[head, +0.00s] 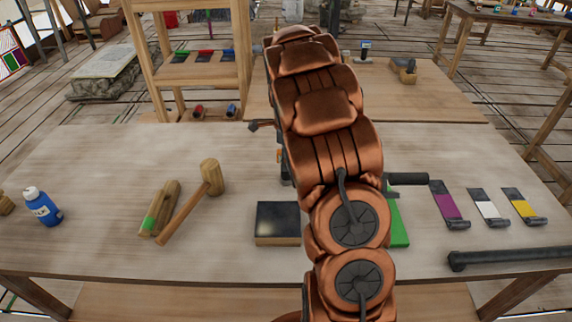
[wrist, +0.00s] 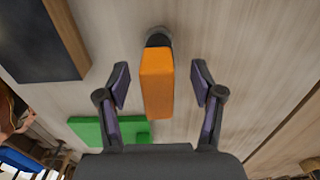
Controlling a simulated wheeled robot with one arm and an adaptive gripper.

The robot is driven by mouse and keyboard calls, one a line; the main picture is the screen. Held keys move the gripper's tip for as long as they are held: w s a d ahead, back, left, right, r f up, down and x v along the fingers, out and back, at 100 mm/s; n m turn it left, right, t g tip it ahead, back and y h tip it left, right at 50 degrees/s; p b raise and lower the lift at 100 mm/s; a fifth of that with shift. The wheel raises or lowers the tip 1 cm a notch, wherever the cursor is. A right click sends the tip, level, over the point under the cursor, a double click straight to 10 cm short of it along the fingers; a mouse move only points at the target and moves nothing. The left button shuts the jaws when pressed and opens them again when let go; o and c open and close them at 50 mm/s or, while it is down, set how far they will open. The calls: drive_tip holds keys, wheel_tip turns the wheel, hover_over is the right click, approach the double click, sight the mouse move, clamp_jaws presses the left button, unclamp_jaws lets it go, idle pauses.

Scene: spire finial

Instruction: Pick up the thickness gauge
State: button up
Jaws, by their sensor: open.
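In the wrist view, an orange block-shaped object with a dark rounded end (wrist: 156,82) lies on the pale tabletop; it appears to be the thickness gauge. My gripper (wrist: 160,72) is open, with one finger on each side of the orange body and a visible gap at both sides. I cannot tell how far above the table the fingers are.
A dark-topped block (head: 278,222) lies left of my arm, and a green piece (head: 398,226) to its right. A mallet (head: 208,180), blue bottle (head: 42,207), purple (head: 447,203), white (head: 489,208) and yellow (head: 523,207) tools and a dark bar (head: 510,257) share the table.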

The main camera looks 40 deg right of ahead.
drive_tip(key=shift+s+f+p, duration=0.1)
drive_tip(key=shift+f+p, duration=0.4)
drive_tip(key=shift+f, duration=1.25)
clamp_jaws()
